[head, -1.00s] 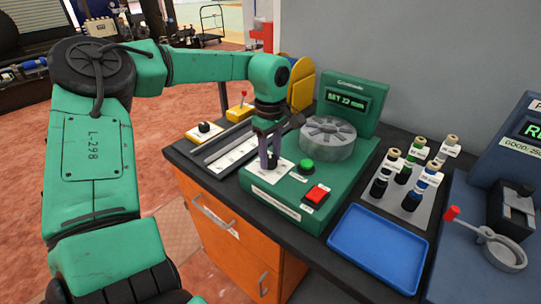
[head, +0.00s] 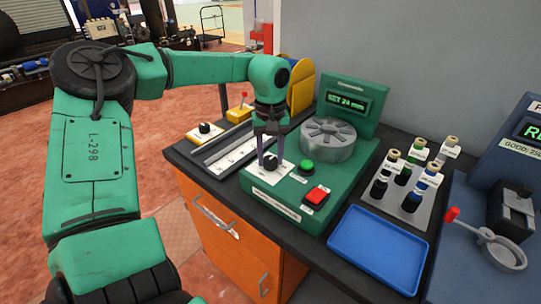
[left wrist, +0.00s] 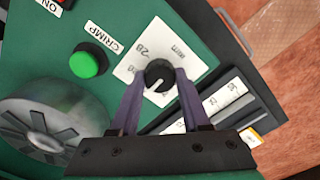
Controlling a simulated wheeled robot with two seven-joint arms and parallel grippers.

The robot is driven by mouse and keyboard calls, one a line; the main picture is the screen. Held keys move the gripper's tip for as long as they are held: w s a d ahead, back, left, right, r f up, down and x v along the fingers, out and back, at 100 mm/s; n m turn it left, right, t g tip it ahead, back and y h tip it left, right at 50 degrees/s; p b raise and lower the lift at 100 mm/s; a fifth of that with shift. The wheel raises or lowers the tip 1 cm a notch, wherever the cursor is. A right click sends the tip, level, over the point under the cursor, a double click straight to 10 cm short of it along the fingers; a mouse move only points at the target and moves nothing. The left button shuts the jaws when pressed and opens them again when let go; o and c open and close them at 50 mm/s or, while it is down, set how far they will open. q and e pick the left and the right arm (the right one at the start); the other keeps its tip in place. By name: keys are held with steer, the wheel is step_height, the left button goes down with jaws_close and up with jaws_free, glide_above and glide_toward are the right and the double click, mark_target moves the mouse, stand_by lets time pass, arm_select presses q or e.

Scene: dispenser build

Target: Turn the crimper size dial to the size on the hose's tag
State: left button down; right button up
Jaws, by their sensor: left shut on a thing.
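The crimper (head: 262,194) is a green machine with a grey round crimping head (head: 327,140) and a display (head: 348,99) that reads "SET 24 mm". Its size dial (head: 270,164) is a black knob on a white scale plate at the front left. In the left wrist view the dial (left wrist: 158,72) has a white pointer line, and a "28" shows on the plate. My left gripper (head: 269,154) points down from above, its two purple fingers shut on the dial's sides. Several hoses (head: 410,178) with white tags stand in a rack at right; their tag print is too small to read.
A green button (head: 307,167) and a red switch (head: 317,195) sit close to the right of the dial. An empty blue tray (head: 378,249) lies at the front. A blue machine with a red-knobbed lever (head: 452,214) stands at far right.

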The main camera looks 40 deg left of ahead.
mark_target(270, 159)
arm_select(q)
steer(key=shift+w+r, duration=0.1)
stand_by(0.3)
steer(key=shift+c, duration=1.9)
jaws_free()
step_height(270, 159, up, 14)
steer(key=shift+r, duration=0.25)
